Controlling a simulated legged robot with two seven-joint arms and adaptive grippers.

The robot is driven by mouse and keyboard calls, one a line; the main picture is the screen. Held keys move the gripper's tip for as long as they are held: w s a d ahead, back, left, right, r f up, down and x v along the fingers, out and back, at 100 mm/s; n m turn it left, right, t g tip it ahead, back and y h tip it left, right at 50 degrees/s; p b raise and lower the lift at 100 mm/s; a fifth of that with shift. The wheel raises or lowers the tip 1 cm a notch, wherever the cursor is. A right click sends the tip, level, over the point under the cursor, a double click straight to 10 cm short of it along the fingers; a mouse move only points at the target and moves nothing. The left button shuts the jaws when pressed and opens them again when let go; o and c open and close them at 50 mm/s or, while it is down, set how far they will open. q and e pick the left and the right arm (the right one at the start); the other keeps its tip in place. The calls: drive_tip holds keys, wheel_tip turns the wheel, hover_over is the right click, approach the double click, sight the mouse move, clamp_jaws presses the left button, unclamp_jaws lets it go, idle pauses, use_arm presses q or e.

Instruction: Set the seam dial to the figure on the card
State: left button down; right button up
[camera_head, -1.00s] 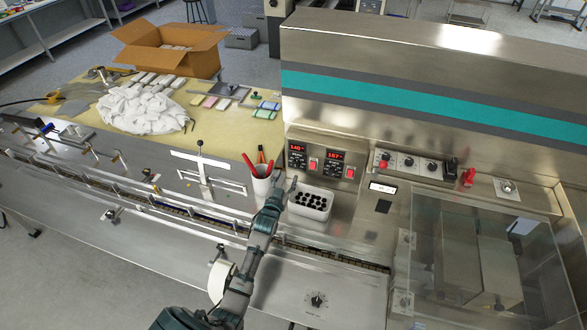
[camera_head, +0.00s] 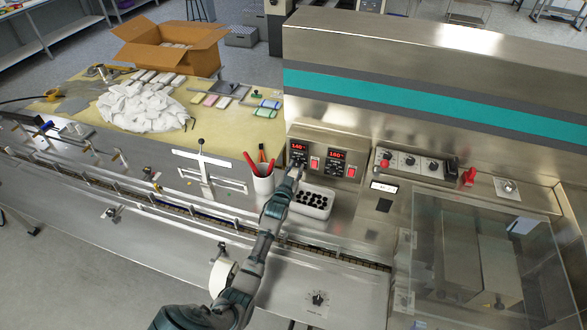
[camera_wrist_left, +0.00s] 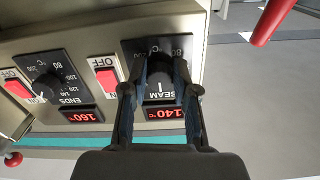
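The seam dial (camera_wrist_left: 160,82) is a dark knob on a black scale plate, upside down in the left wrist view. The seam display (camera_wrist_left: 165,113) below it reads 140 °C. My left gripper (camera_wrist_left: 160,68) has its fingers apart, one on each side of the dial; I cannot tell whether they touch it. In the head view my left gripper (camera_head: 297,172) is at the left control panel and partly covers the dial. A small white plate (camera_head: 384,186) on the machine may be the card; its marks are illegible. My right gripper is not in view.
The ends dial (camera_wrist_left: 47,85) and its 160 °C display (camera_wrist_left: 82,116) sit beside the seam unit, with red switches (camera_wrist_left: 106,77) near. A white cup (camera_head: 263,184) with red-handled tools and a white tray of black pieces (camera_head: 312,202) stand close to my left arm.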

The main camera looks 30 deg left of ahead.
use_arm(q)
drive_tip(key=shift+a+r, duration=0.1)
drive_tip(key=shift+d+r, duration=0.1)
drive_tip(key=shift+d, duration=0.2)
drive_tip(key=shift+m, duration=0.3)
drive_tip(key=shift+a, duration=0.2)
drive_tip(key=shift+a+m, duration=0.15)
drive_tip(key=shift+m, duration=0.35)
drive_tip(key=m, duration=0.2)
drive_tip(key=shift+m+p, duration=0.3)
drive_tip(key=shift+m, duration=2.2)
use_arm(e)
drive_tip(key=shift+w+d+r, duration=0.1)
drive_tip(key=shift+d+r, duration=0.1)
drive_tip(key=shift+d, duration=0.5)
